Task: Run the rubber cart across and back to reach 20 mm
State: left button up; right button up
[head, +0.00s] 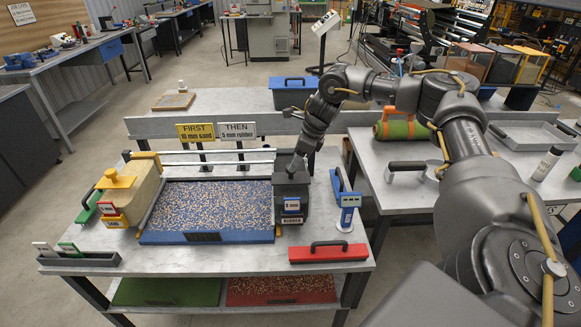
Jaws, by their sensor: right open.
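The dark grey rubber cart (291,197), with RUBBER and 5 mm labels, stands at the right end of the shallow tray (206,237). The tray is filled with blue and tan granules (212,206). My right gripper (293,170) is open and points down at the top of the rubber cart. Its fingertips are small and dark against the cart, so I cannot tell whether they touch it or go around a handle. The yellow sand cart (133,187) stands at the tray's left end. My left gripper is not in view.
FIRST 10 mm sand (195,132) and THEN 5 mm rubber (237,131) signs stand behind the tray. A blue gauge (347,212) stands right of the cart. A red handled bar (328,252) lies in front.

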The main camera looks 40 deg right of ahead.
aim_at(290, 180)
jog(key=shift+p+x, duration=0.35)
jog(key=shift+x, duration=2.05)
jog(key=shift+w, duration=0.1)
grip_shut()
